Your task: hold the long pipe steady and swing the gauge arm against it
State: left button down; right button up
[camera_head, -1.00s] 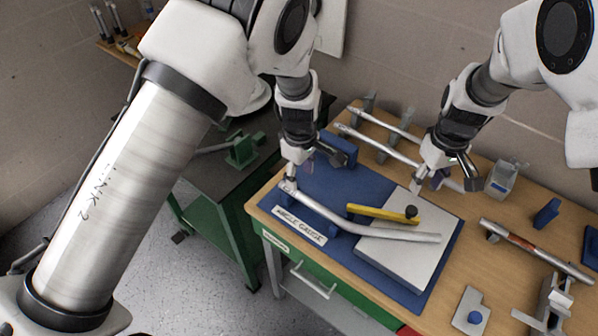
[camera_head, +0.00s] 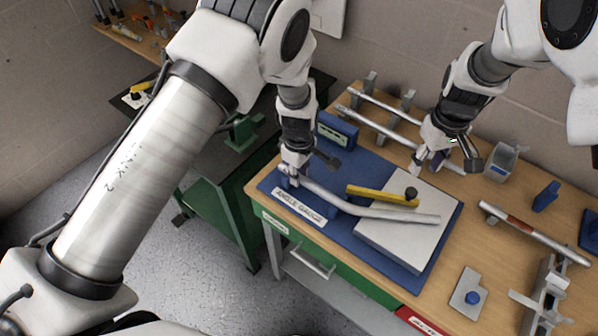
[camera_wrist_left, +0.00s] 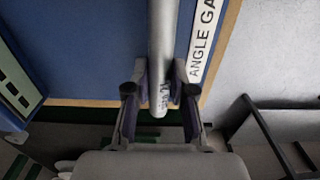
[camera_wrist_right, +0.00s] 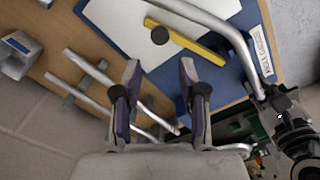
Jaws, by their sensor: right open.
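The long pipe (camera_head: 375,209) is a bent grey tube lying across the blue angle gauge board (camera_head: 432,278) and its pale plate (camera_head: 385,244). My left gripper (camera_head: 289,178) is at the pipe's left end. In the left wrist view its two fingers (camera_wrist_left: 160,88) close around the pipe (camera_wrist_left: 163,40), one on each side. The gauge arm (camera_head: 375,194) is a yellow bar with a black knob (camera_head: 411,193), lying on the plate behind the pipe, with a gap between them. My right gripper (camera_head: 442,166) is open and empty beyond the plate's back edge; its fingers (camera_wrist_right: 160,80) straddle nothing.
Two straight pipes (camera_head: 372,123) rest on stands at the back of the wooden table. A blue box (camera_head: 338,128) stands behind my left gripper.

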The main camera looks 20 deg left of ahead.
jog(key=shift+o, duration=1)
